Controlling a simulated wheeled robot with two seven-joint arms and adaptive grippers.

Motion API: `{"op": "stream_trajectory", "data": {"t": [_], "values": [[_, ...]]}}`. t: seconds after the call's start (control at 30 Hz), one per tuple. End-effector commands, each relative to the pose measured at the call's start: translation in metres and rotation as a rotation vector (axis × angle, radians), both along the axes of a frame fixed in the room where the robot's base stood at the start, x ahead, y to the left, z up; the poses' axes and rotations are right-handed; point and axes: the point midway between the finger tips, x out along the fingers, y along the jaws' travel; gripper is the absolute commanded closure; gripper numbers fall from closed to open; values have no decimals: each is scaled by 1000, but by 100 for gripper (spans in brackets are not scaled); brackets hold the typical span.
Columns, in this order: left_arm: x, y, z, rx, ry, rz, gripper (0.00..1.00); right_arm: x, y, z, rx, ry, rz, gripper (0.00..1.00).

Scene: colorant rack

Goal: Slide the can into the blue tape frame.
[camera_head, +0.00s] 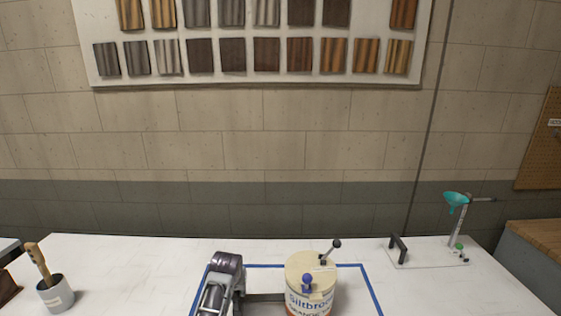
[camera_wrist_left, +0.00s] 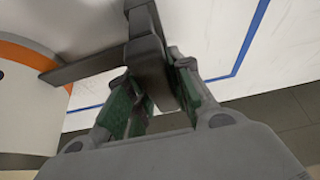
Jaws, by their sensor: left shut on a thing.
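A white can (camera_head: 308,290) with a cream lid, blue lettering and an orange lower band stands upright at the bottom middle of the head view. A small blue-knobbed part and a dark lever sit on its top. The blue tape frame (camera_head: 372,288) lies on the table around it in that view; its front side and the can's base are out of view. My left gripper (camera_head: 218,290) is left of the can. In the left wrist view, its green-padded fingers (camera_wrist_left: 160,95) are shut on a dark grey handle (camera_wrist_left: 148,50), whose flat bar reaches to the can (camera_wrist_left: 25,95).
A grey cup (camera_head: 56,296) with a wooden-handled tool stands at the left. A white plate (camera_head: 425,258) with a black handle, a post and a teal funnel (camera_head: 456,199) is at the back right. The table is clear between the tape frame and these.

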Motion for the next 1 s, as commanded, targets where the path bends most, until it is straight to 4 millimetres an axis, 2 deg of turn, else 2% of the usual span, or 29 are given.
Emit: {"op": "stream_trajectory", "data": {"t": [1.0], "values": [[29, 0, 1, -1, -1, 2, 100, 0, 1, -1, 1, 0, 0, 49]]}}
